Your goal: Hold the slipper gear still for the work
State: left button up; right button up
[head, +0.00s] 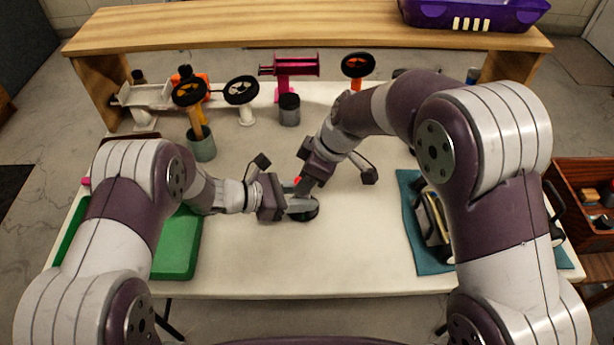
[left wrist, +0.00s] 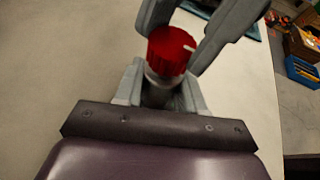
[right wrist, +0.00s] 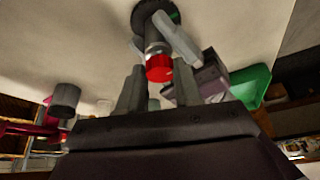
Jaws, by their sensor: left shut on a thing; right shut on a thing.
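The slipper gear shows as a black toothed disc (head: 306,214) low at the middle of the table, partly hidden by my grippers. It also shows in the right wrist view (right wrist: 152,14), with a grey shaft and a red ribbed knob (right wrist: 159,67) in line with it. My left gripper (head: 300,205) comes in from the left and is shut around the grey body below the knob. My right gripper (head: 299,186) reaches in from above, its fingers on either side of the red knob (left wrist: 171,50). Finger contact on the knob is partly hidden.
Wheels on stands (head: 241,90), a grey cup (head: 201,145), a dark-topped grey jar (head: 289,110) and a magenta stand (head: 290,70) line the back. A green tray (head: 180,245) lies left, a teal mat (head: 413,215) right. A wooden shelf (head: 300,24) spans behind.

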jog(key=shift+d+n+g, duration=0.1)
jog(key=shift+n+g, duration=0.2)
jog(key=shift+n, duration=0.3)
jog(key=o, duration=0.8)
jog(key=v, duration=0.7)
jog(key=shift+r, duration=0.2)
pick_arm(q)
jog(key=o, duration=1.2)
jog(key=shift+c, duration=0.2)
